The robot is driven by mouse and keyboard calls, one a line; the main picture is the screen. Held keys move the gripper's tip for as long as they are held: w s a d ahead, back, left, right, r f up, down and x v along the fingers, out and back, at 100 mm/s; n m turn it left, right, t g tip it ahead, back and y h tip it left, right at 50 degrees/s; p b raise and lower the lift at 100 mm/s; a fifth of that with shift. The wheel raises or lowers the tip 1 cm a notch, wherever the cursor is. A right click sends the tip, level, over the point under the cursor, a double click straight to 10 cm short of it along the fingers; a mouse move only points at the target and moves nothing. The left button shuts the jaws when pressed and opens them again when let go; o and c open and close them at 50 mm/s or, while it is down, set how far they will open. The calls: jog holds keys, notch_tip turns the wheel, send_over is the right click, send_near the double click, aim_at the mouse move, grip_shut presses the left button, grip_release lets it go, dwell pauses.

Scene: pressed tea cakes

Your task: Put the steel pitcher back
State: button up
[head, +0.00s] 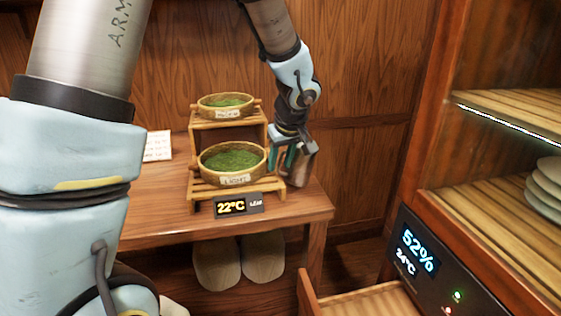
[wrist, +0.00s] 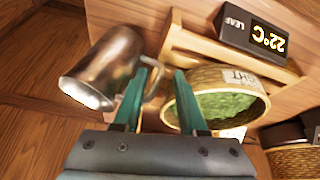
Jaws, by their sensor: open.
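The steel pitcher (head: 303,166) is by the right end of the wooden table, just right of the two-tier stand. In the wrist view the pitcher (wrist: 108,62) shows as a shiny brownish-grey metal vessel at upper left, with a bright rim. My gripper (head: 283,158) points down between the pitcher and the lower basket. Its teal fingers are apart in the wrist view (wrist: 164,72). The left finger overlaps the pitcher's handle side, and the right finger overlaps the basket's edge.
The stand (head: 200,133) holds an upper basket (head: 226,105) and a lower basket (head: 232,160) of green leaf. A 22°C display (head: 238,205) is in front. An open drawer (head: 365,303) and shelves with plates (head: 546,188) are at right.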

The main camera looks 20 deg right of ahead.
jog(key=shift+r, duration=0.1)
jog(key=shift+r+p, duration=0.25)
jog(key=shift+p, duration=0.05)
jog(key=b+v, duration=0.1)
jog(key=v, duration=1.1)
jog(key=s+a+f+g, duration=0.1)
jog(key=a+f, duration=0.3)
jog(key=a, duration=0.5)
jog(key=s+a+f+m+g, duration=0.1)
jog(key=a+f, duration=0.3)
jog(key=a, duration=0.6)
jog(key=s+a+f+m+g, duration=0.1)
jog(key=a+f, duration=0.3)
jog(key=a, duration=0.6)
jog(key=shift+s+a, duration=0.15)
